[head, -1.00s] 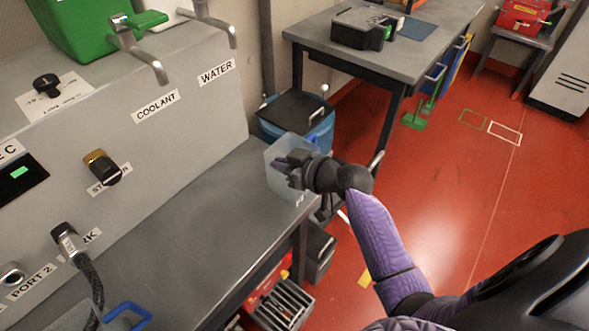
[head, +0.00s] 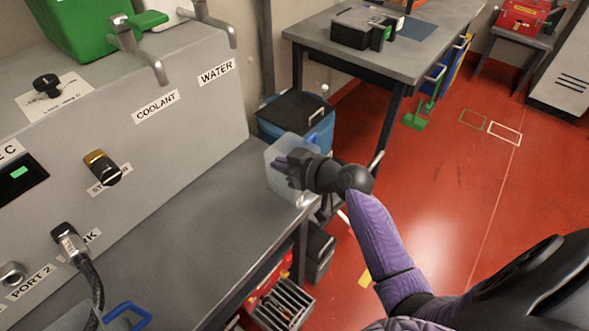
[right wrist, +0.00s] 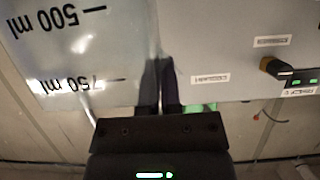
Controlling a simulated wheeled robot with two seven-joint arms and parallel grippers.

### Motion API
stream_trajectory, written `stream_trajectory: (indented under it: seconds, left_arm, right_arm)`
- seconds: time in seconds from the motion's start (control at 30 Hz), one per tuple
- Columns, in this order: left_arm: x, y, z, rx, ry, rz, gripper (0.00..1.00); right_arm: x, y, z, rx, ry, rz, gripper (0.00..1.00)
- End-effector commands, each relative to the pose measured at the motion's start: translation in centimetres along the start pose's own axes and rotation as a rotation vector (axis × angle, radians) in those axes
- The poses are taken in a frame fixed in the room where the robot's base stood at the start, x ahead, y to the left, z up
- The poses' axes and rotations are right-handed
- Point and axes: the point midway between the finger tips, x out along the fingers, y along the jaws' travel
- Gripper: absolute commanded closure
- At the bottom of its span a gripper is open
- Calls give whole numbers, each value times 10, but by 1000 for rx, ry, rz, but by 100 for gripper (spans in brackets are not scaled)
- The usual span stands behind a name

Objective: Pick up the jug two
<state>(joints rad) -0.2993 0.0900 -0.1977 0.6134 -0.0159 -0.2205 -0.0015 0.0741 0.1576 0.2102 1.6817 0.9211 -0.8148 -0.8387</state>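A translucent jug (head: 280,184) stands at the far right corner of the grey bench. In the right wrist view it fills the upper left as a pale wall (right wrist: 75,45) with inverted 500 ml and 750 ml marks. No jug number is readable now. My right gripper (head: 284,163) is at the jug's upper part. Its two dark fingers (right wrist: 160,84) lie close together at the jug's edge, with only a narrow gap, and look closed on it. The exact contact is hidden. My left gripper is not in view.
A blue bin with a dark lid (head: 294,108) stands behind the jug.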

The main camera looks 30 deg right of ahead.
Motion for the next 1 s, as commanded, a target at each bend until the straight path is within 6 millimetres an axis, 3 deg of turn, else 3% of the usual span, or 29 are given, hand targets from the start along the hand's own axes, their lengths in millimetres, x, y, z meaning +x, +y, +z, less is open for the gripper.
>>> stream_trajectory:
  seconds: [0.5, 0.8, 1.0]
  left_arm:
    - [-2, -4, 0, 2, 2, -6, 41]
    - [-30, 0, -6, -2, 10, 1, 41]
    - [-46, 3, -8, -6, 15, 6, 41]
  right_arm:
    - [-2, 0, -4, -2, 1, 0, 100]
    - [-30, 0, -74, -6, 5, 0, 100]
    - [-38, 3, -98, 16, 2, 28, 100]
